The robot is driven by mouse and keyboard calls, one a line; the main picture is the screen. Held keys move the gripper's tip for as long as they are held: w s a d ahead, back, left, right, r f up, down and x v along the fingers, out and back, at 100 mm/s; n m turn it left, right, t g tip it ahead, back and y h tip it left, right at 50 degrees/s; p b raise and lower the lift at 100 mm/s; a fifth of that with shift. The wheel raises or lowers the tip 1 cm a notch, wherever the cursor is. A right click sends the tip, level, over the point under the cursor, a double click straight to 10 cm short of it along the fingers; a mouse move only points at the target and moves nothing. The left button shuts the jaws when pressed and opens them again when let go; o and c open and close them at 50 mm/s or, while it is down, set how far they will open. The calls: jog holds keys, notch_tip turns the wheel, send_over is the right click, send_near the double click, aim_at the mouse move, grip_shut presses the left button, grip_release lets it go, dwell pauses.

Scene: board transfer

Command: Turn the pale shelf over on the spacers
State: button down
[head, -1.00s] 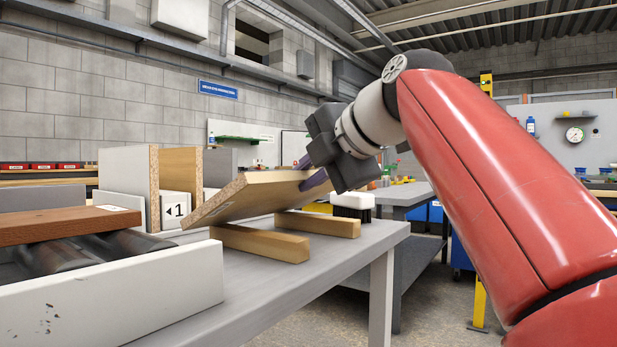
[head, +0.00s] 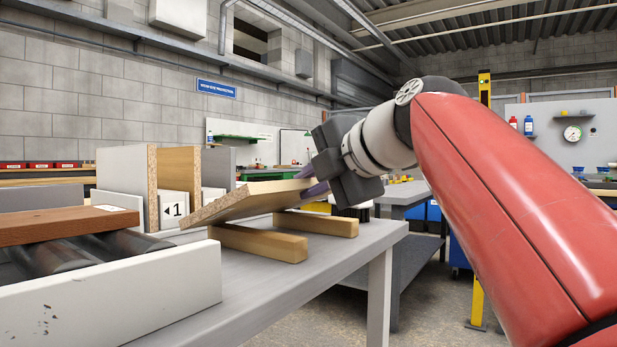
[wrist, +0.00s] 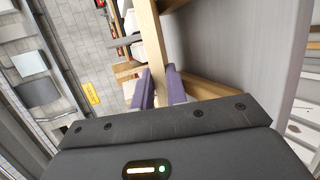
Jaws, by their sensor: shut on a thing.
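The pale shelf (head: 250,200) is tilted in the head view, its right end higher and its left chipboard edge low near the spacers. My gripper (head: 312,182) is shut on the shelf's raised right end, with purple fingers on either side of the board. The wrist view shows the fingers (wrist: 161,90) around the shelf's narrow edge (wrist: 151,35). Two wooden spacers, the near one (head: 258,243) and the far one (head: 318,222), lie on the grey table below the shelf. Whether the shelf's low edge touches a spacer I cannot tell.
At left, a brown board (head: 65,226) lies on dark rollers behind a white side panel (head: 130,290). Upright boards (head: 178,165) stand behind, by a card marked 1 (head: 174,208). The table's front right (head: 330,255) is clear.

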dwell(0.4)
jog(key=shift+s+d+f+t+y, duration=0.1)
jog(key=shift+d+f+t+y, duration=0.1)
jog(key=shift+f, duration=0.1)
jog(key=shift+s+d+f+t+y, duration=0.1)
jog(key=shift+f+t, duration=0.1)
jog(key=shift+f, duration=0.1)
jog(key=shift+f, duration=0.1)
dwell(0.3)
jog(key=shift+s+d+f+t+y, duration=0.15)
jog(key=shift+f+t+y, duration=0.2)
jog(key=shift+f, duration=0.25)
jog(key=shift+f, duration=0.15)
jog(key=shift+s+d+f+m+t+y, duration=0.1)
jog(key=shift+f+m+t+y, duration=0.25)
jog(key=shift+f, duration=0.25)
jog(key=shift+f, duration=0.15)
dwell(0.5)
jog(key=shift+s+f+t+y, duration=0.1)
jog(key=shift+f+t+y, duration=0.2)
jog(key=shift+f+t, duration=0.15)
